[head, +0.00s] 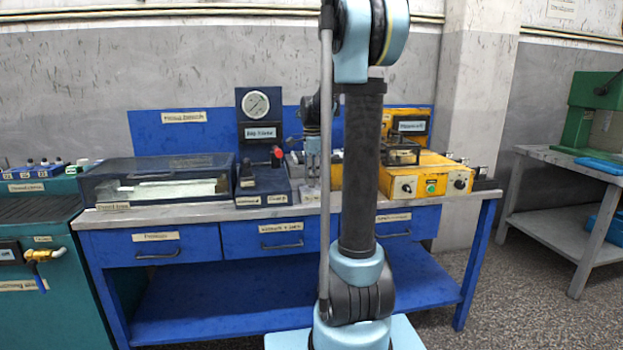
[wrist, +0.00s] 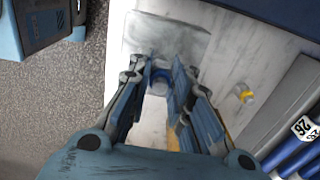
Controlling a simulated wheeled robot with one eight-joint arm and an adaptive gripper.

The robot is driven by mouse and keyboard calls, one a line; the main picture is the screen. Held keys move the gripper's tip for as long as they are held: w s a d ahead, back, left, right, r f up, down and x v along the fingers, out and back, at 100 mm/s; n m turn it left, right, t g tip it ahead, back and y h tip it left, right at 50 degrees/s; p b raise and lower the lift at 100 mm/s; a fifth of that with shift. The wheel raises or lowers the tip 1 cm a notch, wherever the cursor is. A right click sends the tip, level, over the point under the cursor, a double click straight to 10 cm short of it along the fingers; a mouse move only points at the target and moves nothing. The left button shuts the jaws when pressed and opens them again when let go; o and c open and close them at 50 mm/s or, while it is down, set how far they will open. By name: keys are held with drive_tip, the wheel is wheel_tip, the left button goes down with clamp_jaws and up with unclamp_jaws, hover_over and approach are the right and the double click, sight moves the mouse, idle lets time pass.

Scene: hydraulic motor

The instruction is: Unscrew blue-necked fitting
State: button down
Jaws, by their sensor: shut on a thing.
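In the wrist view the blue-necked fitting (wrist: 158,74) shows between the fingertips of my gripper (wrist: 161,72), its blue part at the tips and a pale round part in the middle. My gripper is shut on it, one finger on each side. Just beyond is a grey metal block (wrist: 165,36) on the pale bench surface. In the head view my gripper (head: 312,146) is low over the bench, partly behind my arm. The fitting cannot be made out there.
The bench (head: 225,214) holds a clear-lidded case (head: 155,178), a dark gauge stand (head: 257,138) and a yellow control unit (head: 428,178). In the wrist view a small yellow part (wrist: 244,93) lies right of my gripper, with bare surface between.

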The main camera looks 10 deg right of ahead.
drive_tip(key=n, duration=0.5)
drive_tip(key=shift+n, duration=0.4)
drive_tip(key=n, duration=0.5)
drive_tip(key=shift+r+n, duration=0.1)
drive_tip(key=shift+n, duration=0.2)
drive_tip(key=n, duration=0.5)
drive_tip(key=shift+n, duration=0.3)
drive_tip(key=shift+n, duration=0.3)
